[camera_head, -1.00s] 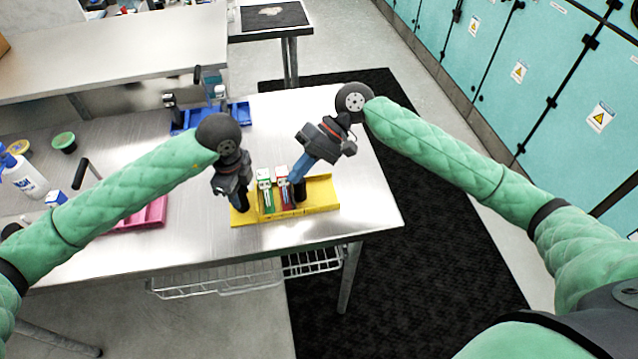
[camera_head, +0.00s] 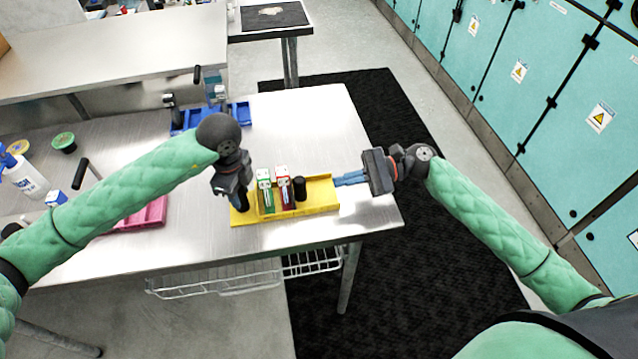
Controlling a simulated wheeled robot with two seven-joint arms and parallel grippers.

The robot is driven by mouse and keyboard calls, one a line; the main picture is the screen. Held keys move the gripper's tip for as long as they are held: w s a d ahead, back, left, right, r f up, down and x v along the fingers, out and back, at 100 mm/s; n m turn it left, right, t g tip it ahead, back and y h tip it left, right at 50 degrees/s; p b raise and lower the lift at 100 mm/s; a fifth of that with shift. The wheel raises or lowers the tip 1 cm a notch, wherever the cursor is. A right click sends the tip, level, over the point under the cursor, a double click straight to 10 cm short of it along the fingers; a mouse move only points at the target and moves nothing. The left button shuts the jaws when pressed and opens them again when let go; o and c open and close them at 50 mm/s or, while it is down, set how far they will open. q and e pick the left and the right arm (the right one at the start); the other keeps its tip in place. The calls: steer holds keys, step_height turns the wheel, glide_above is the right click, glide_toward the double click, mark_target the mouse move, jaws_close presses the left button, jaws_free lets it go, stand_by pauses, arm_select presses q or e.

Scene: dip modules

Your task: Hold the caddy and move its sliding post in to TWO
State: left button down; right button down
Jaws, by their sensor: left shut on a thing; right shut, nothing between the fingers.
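The yellow caddy (camera_head: 322,197) lies near the front right of the metal table. It holds a green and white module (camera_head: 265,190) and a red and white module (camera_head: 284,187). The dark sliding post (camera_head: 300,189) stands in the caddy just right of the red module. My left gripper (camera_head: 240,204) is shut on the caddy's left end, and its fingertips are partly hidden. My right gripper (camera_head: 338,181) is shut and empty. It points left beside the caddy's right end, apart from the post. I cannot read a TWO mark.
A blue caddy (camera_head: 238,114) stands behind, and a pink one (camera_head: 152,215) lies to the left behind my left arm. A white bottle (camera_head: 24,178) and a green-lidded pot (camera_head: 63,142) are at the far left. The table's right edge is close to my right gripper.

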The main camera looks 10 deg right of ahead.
steer(key=d+f+m+t, duration=0.1)
steer(key=d+m, duration=0.1)
steer(key=d+f+m+t, duration=0.1)
steer(key=d+m, duration=0.2)
steer(key=d+f+m+t, duration=0.1)
steer(key=d+m+t, duration=0.1)
steer(key=shift+s+d+m+y, duration=0.35)
steer(key=shift+s+m+y, duration=0.05)
steer(key=x, duration=1.3)
steer(key=shift+w+a, duration=0.15)
steer(key=shift+a+f, duration=0.1)
steer(key=shift+a, duration=0.15)
steer(key=shift+a, duration=0.1)
steer(key=shift+s+x, duration=0.25)
steer(key=shift+x, duration=0.95)
steer(key=v, duration=1.4)
